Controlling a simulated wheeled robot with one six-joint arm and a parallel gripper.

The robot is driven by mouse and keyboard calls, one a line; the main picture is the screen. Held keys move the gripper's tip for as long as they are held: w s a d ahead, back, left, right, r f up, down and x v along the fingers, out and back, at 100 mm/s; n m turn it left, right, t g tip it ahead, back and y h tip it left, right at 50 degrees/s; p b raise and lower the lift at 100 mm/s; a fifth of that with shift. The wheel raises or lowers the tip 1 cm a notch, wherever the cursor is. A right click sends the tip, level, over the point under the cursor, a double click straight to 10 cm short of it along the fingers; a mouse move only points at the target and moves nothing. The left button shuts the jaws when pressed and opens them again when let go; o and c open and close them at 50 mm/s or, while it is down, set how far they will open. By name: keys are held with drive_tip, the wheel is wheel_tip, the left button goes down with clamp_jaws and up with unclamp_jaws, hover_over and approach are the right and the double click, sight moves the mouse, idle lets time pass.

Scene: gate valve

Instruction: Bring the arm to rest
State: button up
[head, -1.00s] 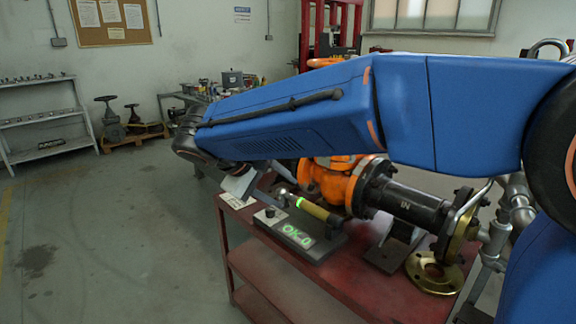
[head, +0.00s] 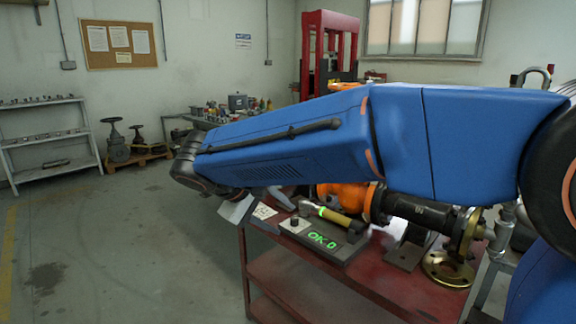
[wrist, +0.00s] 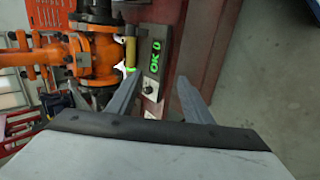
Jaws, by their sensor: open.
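My blue arm reaches from the right across the head view. In the head view only a grey part below the wrist shows; the rest is hidden by the arm. The orange gate valve (wrist: 97,55) stands on the bench, partly behind my arm in the head view (head: 345,194). My fingers are apart from it.
A grey plate with green "OK 0" lettering (head: 322,240) and a yellow-handled tool (head: 335,217) are on the bench. A brass flange (head: 447,268) lies at its right. Shelves (head: 47,142) stand at the left wall. The floor at the left is clear.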

drive_tip(key=s+d+f+m+g+y, duration=0.15)
drive_tip(key=s+d, duration=0.25)
drive_tip(key=d, duration=0.7)
drive_tip(key=s+d+f+m+g+y, duration=0.1)
drive_tip(key=s+d+f+m+g, duration=0.15)
drive_tip(key=d, duration=0.75)
drive_tip(key=s+d+f+m+t+y, duration=0.1)
drive_tip(key=s+d+f, duration=0.3)
drive_tip(key=s, duration=0.4)
drive_tip(key=s+d+f+m+t+y, duration=0.1)
drive_tip(key=s+d+f+m+y, duration=0.2)
drive_tip(key=s+d, duration=0.3)
drive_tip(key=s+f, duration=0.1)
drive_tip(key=s, duration=0.2)
drive_tip(key=shift+d+f+m+t, duration=0.15)
drive_tip(key=shift+d+m+t, duration=0.15)
drive_tip(key=shift+m, duration=0.1)
